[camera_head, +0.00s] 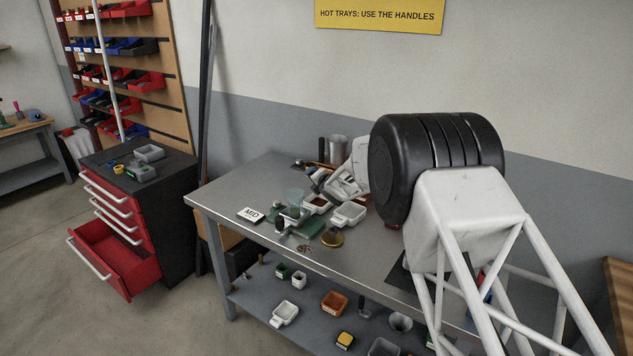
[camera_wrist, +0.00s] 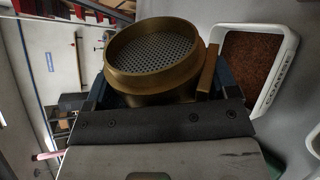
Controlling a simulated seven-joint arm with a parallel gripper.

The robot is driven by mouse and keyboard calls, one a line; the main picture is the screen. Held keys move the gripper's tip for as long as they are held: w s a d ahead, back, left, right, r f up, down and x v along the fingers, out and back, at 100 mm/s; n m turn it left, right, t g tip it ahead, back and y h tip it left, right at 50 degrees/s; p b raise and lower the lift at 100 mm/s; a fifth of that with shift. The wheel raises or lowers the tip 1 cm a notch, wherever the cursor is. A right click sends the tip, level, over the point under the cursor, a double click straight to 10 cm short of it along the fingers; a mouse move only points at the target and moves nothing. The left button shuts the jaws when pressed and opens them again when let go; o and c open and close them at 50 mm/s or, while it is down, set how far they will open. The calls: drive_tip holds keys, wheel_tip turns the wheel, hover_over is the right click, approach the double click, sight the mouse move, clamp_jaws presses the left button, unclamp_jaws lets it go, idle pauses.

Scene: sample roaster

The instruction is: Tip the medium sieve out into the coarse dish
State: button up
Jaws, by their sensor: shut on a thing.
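In the wrist view my gripper (camera_wrist: 155,98) is shut on a round brass sieve (camera_wrist: 122,84) with a side tab. Its perforated plate shows, and I see no grains on it. The room lies turned on its side in this view, so the sieve appears tipped. The white coarse dish (camera_wrist: 290,75), marked COARSE, holds brown grains and sits beside the sieve at the right. In the head view my gripper (camera_head: 325,180) is low over the dishes; the held sieve is hard to make out. A brown-filled dish (camera_head: 318,211) there is probably the coarse one.
A MID card (camera_head: 250,214) lies at the left. A metal jug (camera_head: 338,148) stands behind. Brown bits (camera_head: 304,248) lie near the front edge.

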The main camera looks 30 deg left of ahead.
drive_tip(key=shift+r, duration=0.15)
drive_tip(key=shift+r, duration=1.4)
drive_tip(key=shift+w, duration=0.1)
drive_tip(key=shift+w+d+r+m+g, duration=0.15)
drive_tip(key=shift+w+m+g, duration=0.15)
drive_tip(key=shift+m+g, duration=0.55)
drive_tip(key=shift+r, duration=0.4)
